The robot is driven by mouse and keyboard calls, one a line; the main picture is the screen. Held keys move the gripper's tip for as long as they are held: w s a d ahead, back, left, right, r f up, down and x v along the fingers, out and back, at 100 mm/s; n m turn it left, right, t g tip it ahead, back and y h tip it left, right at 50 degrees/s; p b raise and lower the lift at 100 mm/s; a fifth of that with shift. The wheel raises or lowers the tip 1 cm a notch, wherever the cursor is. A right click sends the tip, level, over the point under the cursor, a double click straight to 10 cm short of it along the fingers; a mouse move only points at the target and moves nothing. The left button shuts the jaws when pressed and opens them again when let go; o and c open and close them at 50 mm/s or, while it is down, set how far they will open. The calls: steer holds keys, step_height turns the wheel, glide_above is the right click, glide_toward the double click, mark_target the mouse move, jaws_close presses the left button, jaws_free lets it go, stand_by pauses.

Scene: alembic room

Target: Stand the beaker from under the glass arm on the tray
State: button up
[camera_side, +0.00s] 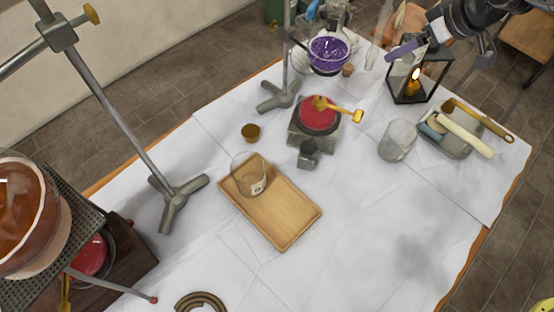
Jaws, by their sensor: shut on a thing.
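A clear glass beaker (248,175) stands upright on the wooden tray (283,218), at its upper-left end. It appears empty, with a small mark on its side. My gripper (428,38) is at the top right, well away from the tray and beaker. It is shut on a slim purple rod (404,50), which points down to the left; the fingers are small and partly unclear here. A faint, slender clear glass piece (374,48) shows just left of the rod; I cannot tell whether they touch.
Around the tray are a small brown cup (251,132), a burner with a red top (318,115), a stand (178,200) and a dark ring (201,303). A lantern (408,88), glass jar (397,140) and tool dish (455,142) are at right. The cloth right of the tray is clear.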

mark_target(411, 57)
steer(key=shift+a+f, duration=0.1)
steer(key=shift+s+a+f+n+g+y, duration=0.2)
steer(key=shift+s+a+f+n, duration=0.15)
steer(key=shift+s+f, duration=0.2)
steer(key=shift+s+a+f+n+g+y, duration=0.1)
steer(key=shift+s+a+f+n+y, duration=0.15)
steer(key=shift+s+f+n, duration=0.25)
steer(key=s+a+f+n+g+y, duration=0.15)
steer(key=s+a, duration=0.25)
steer(key=s, duration=0.6)
steer(key=s+a+f+n+g, duration=0.1)
steer(key=s+a+f+n, duration=0.3)
steer(key=s, duration=0.6)
steer(key=s+a+r+n+g, duration=0.1)
steer(key=s+a, duration=0.4)
steer(key=s, duration=0.5)
steer(key=w+a+f, duration=0.2)
steer(key=a+f, duration=0.1)
steer(key=a, duration=0.1)
steer(key=w+a+f, duration=0.2)
steer(key=a+f, duration=0.1)
steer(key=a, duration=0.1)
steer(key=w+a+f, duration=0.2)
steer(key=a+f, duration=0.2)
steer(key=shift+w, duration=0.35)
steer(key=shift+f, duration=1.65)
steer(key=shift+f, duration=0.15)
